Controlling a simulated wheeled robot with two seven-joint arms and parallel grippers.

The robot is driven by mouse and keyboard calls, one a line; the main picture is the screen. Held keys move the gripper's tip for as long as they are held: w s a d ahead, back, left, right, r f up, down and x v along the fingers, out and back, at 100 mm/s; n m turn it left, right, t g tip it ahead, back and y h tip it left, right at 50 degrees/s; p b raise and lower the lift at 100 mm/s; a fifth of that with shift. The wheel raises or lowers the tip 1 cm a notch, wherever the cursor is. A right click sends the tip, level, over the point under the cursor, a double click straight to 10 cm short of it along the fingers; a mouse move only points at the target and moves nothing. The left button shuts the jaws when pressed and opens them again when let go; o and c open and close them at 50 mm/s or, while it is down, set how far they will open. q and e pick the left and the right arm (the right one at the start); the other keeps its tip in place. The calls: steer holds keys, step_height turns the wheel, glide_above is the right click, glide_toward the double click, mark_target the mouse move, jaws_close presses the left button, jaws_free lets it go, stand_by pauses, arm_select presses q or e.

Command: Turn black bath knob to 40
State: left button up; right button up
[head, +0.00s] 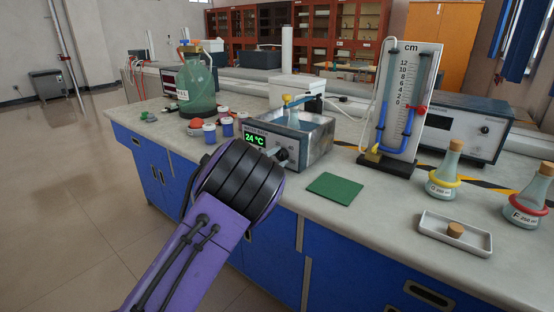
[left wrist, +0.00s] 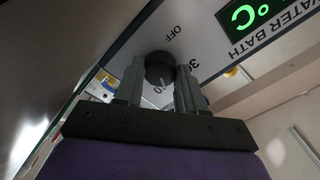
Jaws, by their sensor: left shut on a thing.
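The water bath (head: 318,146) is a grey metal box on the bench in the head view, with a green display (head: 255,140) reading 24 °C. Its black knob (left wrist: 159,66) shows in the left wrist view on the pale front panel, with OFF and a partly hidden 3 printed around it. My left gripper (left wrist: 160,80) has its two grey fingers on either side of the knob and is shut on it. The fingers cover part of the dial, so the knob's setting cannot be read. In the head view my purple and black left arm hides part of the bath's front. My right gripper is not in view.
A green mat (head: 335,188), a manometer stand (head: 402,100), stoppered flasks (head: 445,172) and a white tray (head: 436,231) are to the right.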

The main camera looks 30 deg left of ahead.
arm_select(q)
steer(key=o, duration=1)
steer(key=shift+o, duration=0.2)
steer(key=s, duration=1)
steer(key=shift+s+a+b, duration=0.3)
steer(key=shift+a+b, duration=0.05)
steer(key=shift+a, duration=0.1)
